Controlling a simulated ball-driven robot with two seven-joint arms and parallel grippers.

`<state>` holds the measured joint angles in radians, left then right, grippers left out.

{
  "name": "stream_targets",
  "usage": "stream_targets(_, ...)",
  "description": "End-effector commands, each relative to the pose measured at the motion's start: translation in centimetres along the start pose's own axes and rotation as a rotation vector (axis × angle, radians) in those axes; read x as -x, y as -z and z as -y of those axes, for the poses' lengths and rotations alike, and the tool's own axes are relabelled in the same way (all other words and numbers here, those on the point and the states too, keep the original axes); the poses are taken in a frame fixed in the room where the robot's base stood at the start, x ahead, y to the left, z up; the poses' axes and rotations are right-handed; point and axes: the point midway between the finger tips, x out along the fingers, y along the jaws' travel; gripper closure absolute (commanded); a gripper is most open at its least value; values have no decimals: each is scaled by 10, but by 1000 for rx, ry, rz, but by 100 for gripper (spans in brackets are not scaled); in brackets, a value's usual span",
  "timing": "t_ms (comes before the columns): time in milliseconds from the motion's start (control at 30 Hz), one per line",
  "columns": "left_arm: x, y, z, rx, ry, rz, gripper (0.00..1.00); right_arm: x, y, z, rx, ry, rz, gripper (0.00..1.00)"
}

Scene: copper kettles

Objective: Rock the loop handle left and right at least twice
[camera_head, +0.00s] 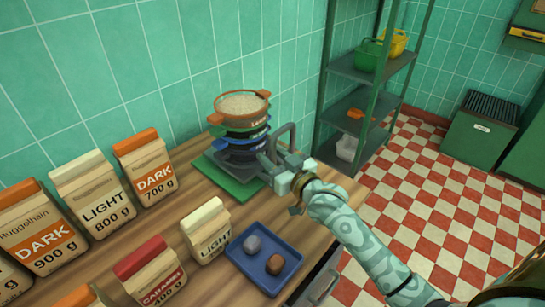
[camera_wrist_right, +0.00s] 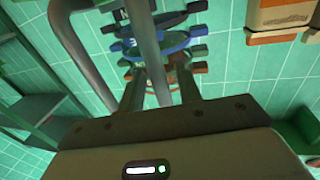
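A grey loop handle (camera_head: 291,132) stands upright at the right side of a stack of ring-like sieves (camera_head: 243,125). The stack has orange, black, green and blue rings, and pale grains (camera_head: 242,104) lie in its top. My right gripper (camera_head: 272,166) is at the lower part of the loop, beside the stack. In the right wrist view the handle (camera_wrist_right: 150,42) shows as a bent grey tube; one leg runs down between my fingers (camera_wrist_right: 161,82), with gaps visible beside it. The fingers look open, and contact is unclear. My left gripper is not in view.
A green board (camera_head: 235,185) lies under the stack on the wooden counter. A blue tray (camera_head: 240,262) with two small lumps is in front. Several labelled bags, one marked LIGHT (camera_head: 207,231), stand at the left. A green shelf rack (camera_head: 368,65) stands beyond the counter.

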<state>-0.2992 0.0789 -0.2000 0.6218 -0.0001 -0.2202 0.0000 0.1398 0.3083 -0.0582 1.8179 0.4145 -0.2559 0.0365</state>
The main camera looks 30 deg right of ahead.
Motion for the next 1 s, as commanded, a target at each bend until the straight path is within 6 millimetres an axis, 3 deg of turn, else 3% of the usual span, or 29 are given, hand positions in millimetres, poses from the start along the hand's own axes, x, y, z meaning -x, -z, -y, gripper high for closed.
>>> stream_targets(67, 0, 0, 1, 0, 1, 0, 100, 0, 0, 0, 0, 0, 0, 68)
stream_targets(167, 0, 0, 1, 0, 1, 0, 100, 0, 0, 0, 0, 0, 0, 96)
stream_targets(200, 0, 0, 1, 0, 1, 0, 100, 0, 0, 0, 0, 0, 0, 100)
stream_targets(767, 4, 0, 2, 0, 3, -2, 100, 3, -6, 13, 139, 1, -28, 100)
stream_targets(800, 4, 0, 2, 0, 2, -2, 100, 3, -6, 13, 139, 1, -28, 81)
stream_targets(867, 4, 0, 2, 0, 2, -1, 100, 3, -6, 13, 138, 1, -28, 66)
stream_targets(1000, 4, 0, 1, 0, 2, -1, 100, 3, -6, 12, 138, 1, -28, 66)
